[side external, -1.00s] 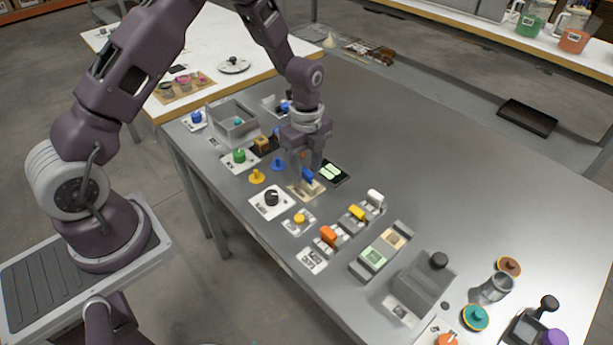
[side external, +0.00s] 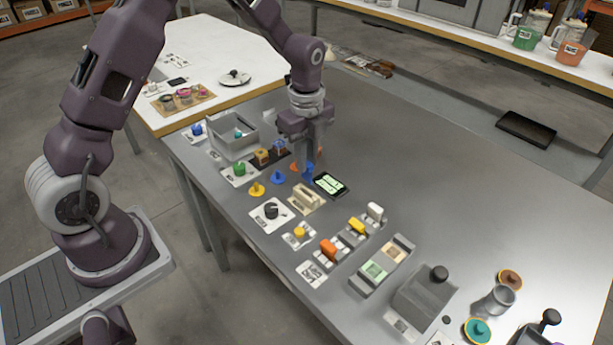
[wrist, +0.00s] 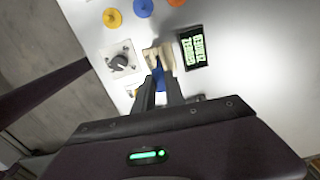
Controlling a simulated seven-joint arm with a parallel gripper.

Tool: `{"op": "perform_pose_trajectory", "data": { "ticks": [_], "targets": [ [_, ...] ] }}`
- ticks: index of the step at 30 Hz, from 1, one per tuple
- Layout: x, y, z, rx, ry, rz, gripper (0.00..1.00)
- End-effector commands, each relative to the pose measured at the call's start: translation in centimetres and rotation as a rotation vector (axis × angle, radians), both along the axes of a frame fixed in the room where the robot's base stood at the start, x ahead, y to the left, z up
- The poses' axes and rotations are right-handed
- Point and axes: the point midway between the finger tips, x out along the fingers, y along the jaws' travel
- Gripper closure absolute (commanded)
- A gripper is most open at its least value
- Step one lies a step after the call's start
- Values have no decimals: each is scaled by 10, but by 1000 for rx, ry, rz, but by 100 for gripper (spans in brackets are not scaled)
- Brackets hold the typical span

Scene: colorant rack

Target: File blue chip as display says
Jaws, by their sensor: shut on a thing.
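My gripper (side external: 309,170) is shut on the blue chip (wrist: 160,74). The chip also shows as a small blue patch (side external: 309,174) below the fingers in the side view. My gripper holds it above the table, just behind the beige slotted holder (side external: 308,199). In the wrist view the beige holder (wrist: 158,55) shows just beyond the chip. The display (side external: 330,184) is a black panel with lit pale green blocks, lying right of the holder. It also shows in the wrist view (wrist: 194,47), but its marks are too small to read surely.
A blue peg (side external: 278,177), a yellow peg (side external: 257,189) and a black dial (side external: 271,211) stand left of the holder. A grey bin (side external: 234,131) is at the back left.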

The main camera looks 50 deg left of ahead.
Motion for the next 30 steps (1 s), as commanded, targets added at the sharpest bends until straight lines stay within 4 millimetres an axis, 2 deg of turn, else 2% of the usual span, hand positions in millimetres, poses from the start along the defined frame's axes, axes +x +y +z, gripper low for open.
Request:
{"op": "perform_pose_trajectory", "data": {
  "ticks": [3,5,8,13,18,21,24,30],
  "targets": [
    [1,-1,22,0,-4,0,100],
    [0,-7,28,0,-1,-1,100],
    [0,-31,30,0,0,1,100],
    [-9,-108,24,0,0,15,100],
    [-36,-190,17,1,0,38,100],
    [-52,-223,15,1,-1,53,100],
    [-63,-240,13,1,-2,63,100],
    [-67,-247,13,1,-2,70,100]
  ]
}}
